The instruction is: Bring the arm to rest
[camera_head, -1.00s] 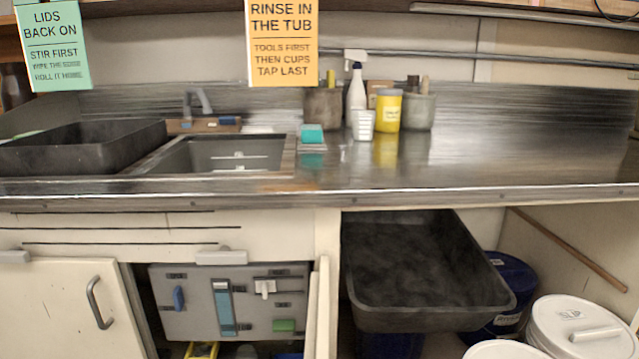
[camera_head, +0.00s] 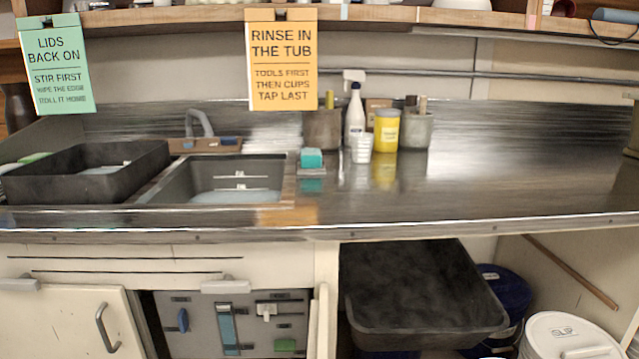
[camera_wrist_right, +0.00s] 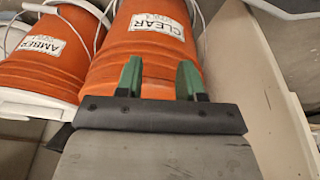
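My right gripper (camera_wrist_right: 160,82) shows in the right wrist view, with two green fingertips apart and nothing between them. Behind the fingertips is an orange bucket (camera_wrist_right: 150,45) labelled CLEAR; whether they touch it I cannot tell. A second orange bucket (camera_wrist_right: 45,60) labelled AMBER is to its left. Neither of my arms shows in the head view, and my left gripper is in no view.
A steel counter (camera_head: 500,185) holds a sink (camera_head: 235,180), a black tray (camera_head: 85,170), a yellow jar (camera_head: 387,130) and a spray bottle (camera_head: 355,115). Below are an empty-looking black tub (camera_head: 420,290), a white SLIP bucket (camera_head: 565,335) and a blue bucket (camera_head: 505,295). A pale panel (camera_wrist_right: 265,90) stands right of my right gripper.

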